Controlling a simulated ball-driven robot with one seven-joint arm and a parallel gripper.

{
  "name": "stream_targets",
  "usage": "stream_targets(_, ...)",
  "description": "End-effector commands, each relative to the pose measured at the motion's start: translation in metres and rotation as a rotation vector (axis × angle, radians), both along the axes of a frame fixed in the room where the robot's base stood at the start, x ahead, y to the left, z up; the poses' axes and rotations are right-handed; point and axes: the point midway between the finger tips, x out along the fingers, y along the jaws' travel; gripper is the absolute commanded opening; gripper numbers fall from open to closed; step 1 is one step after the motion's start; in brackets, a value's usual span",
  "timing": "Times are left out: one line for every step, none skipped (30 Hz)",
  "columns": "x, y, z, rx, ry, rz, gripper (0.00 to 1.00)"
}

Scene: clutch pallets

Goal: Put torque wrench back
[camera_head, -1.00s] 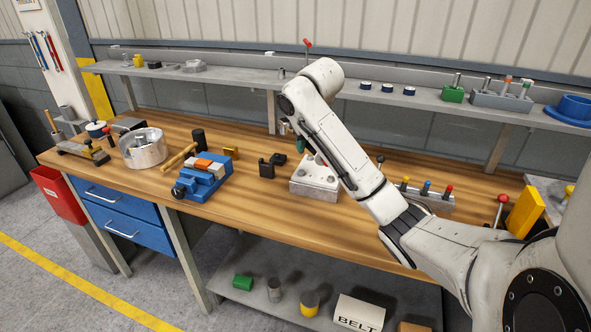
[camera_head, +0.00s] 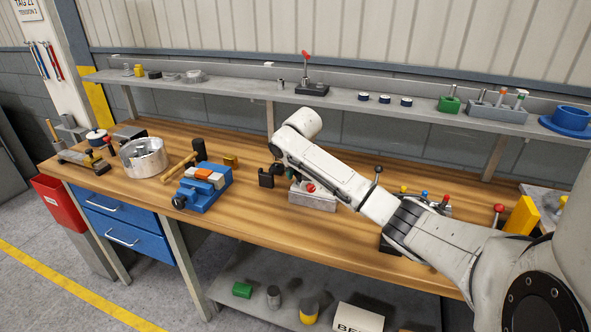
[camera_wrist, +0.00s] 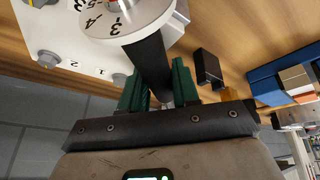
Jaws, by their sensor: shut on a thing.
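In the wrist view my gripper (camera_wrist: 157,80) has its green fingers shut on the black handle (camera_wrist: 150,58) of a tool that looks like the torque wrench. Its round white dial (camera_wrist: 120,22) carries black numbers and has a red part at its centre. Behind the dial is a pale plate (camera_wrist: 60,22) with bolts and printed numbers. In the head view the light block (camera_head: 312,199) stands on the bench, partly behind my arm, with a red knob (camera_head: 310,187) at it. Whether the tool touches the block, I cannot tell.
A blue vise (camera_head: 203,188), a hammer (camera_head: 178,168) and a metal bowl (camera_head: 143,157) lie left of the block. The shelf (camera_head: 345,98) above holds a red-knobbed lever on a dark base (camera_head: 312,89).

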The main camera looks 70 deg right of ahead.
Motion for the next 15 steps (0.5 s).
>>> stream_targets(0.0003, -0.0010, 0.0015, -0.004, -0.003, -0.001, 0.00)
stream_targets(0.0004, -0.0010, 0.0014, -0.004, -0.003, -0.001, 0.00)
stream_targets(0.0005, -0.0008, 0.0013, -0.004, -0.004, -0.001, 0.00)
stream_targets(0.0005, -0.0008, 0.0014, -0.004, -0.005, 0.000, 0.00)
stream_targets(0.0005, -0.0008, 0.0014, -0.004, -0.005, 0.000, 0.00)
stream_targets(0.0006, -0.0007, 0.0014, -0.004, -0.005, 0.000, 0.00)
stream_targets(0.0006, -0.0007, 0.0013, -0.004, -0.005, 0.000, 0.00)
stream_targets(0.0006, -0.0006, 0.0010, -0.003, -0.004, 0.000, 0.00)
stream_targets(0.0007, -0.0005, 0.0000, -0.003, -0.004, 0.000, 0.00)
stream_targets(0.0008, -0.0004, -0.0007, -0.003, -0.004, 0.000, 0.00)
stream_targets(0.0008, -0.0004, -0.0015, -0.003, -0.004, 0.000, 0.00)
stream_targets(0.0009, -0.0003, -0.0025, -0.003, -0.004, 0.000, 0.00)
stream_targets(0.0009, -0.0003, -0.0033, -0.003, -0.004, 0.000, 0.00)
stream_targets(0.0009, -0.0003, -0.0039, -0.003, -0.004, 0.000, 0.00)
stream_targets(0.0009, -0.0001, -0.0050, -0.002, -0.005, 0.000, 0.00)
